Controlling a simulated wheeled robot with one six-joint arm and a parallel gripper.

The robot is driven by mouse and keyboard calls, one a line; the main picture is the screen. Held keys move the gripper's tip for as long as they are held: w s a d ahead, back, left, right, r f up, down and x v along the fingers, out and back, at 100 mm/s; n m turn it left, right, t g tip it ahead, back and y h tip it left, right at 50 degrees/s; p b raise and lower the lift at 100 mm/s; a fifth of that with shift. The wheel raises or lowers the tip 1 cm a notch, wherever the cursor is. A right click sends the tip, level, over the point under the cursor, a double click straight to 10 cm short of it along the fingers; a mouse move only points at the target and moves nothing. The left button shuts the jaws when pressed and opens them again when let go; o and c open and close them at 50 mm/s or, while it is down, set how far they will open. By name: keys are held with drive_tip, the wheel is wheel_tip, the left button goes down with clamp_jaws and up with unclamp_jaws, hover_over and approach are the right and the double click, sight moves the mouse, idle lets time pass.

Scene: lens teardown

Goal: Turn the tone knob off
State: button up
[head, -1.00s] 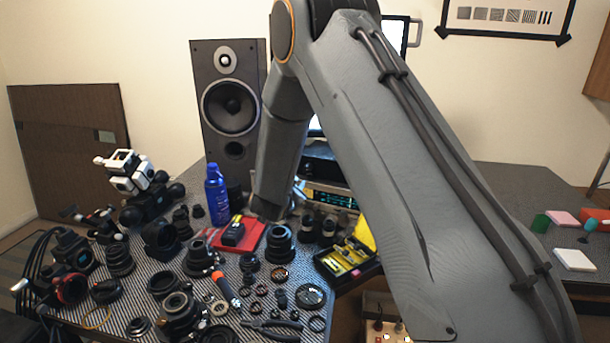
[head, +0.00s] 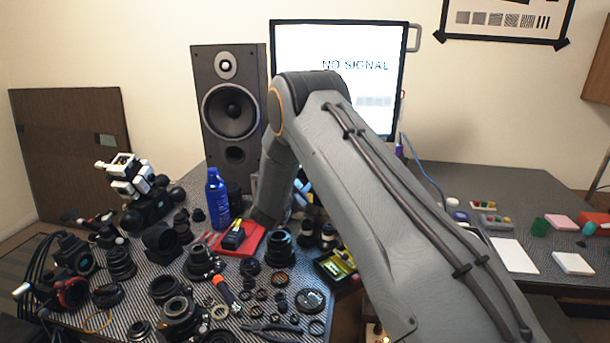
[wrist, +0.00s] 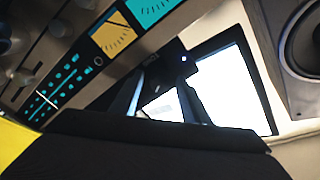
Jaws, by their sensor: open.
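The audio unit's front panel shows tilted in the wrist view, with a cyan meter (wrist: 150,10), a yellow meter (wrist: 113,35) and rows of cyan-lit controls (wrist: 62,88). Pale round knobs (wrist: 62,24) sit at the upper left, partly cut off and blurred. I cannot tell which is the tone knob or where it points. My gripper (wrist: 160,96) is open; its two dark fingers show in front of the bright screen, apart from the knobs. In the head view my arm hides the gripper and most of the unit.
The monitor (head: 338,45) reads "NO SIGNAL". A tall speaker (head: 230,150) stands at its left. A blue spray can (head: 217,195), a red mat (head: 255,235) and several lens parts crowd the bench. A yellow-lined case (head: 338,265) sits beside my arm.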

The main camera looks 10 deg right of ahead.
drive_tip(key=shift+w+d, duration=0.15)
drive_tip(key=shift+c, duration=0.3)
drive_tip(key=c, duration=1)
drive_tip(key=shift+n, duration=0.3)
drive_tip(key=n+b, duration=0.2)
drive_tip(key=n, duration=0.3)
drive_tip(key=n+b, duration=0.1)
drive_tip(key=n, duration=0.5)
drive_tip(key=shift+n, duration=0.3)
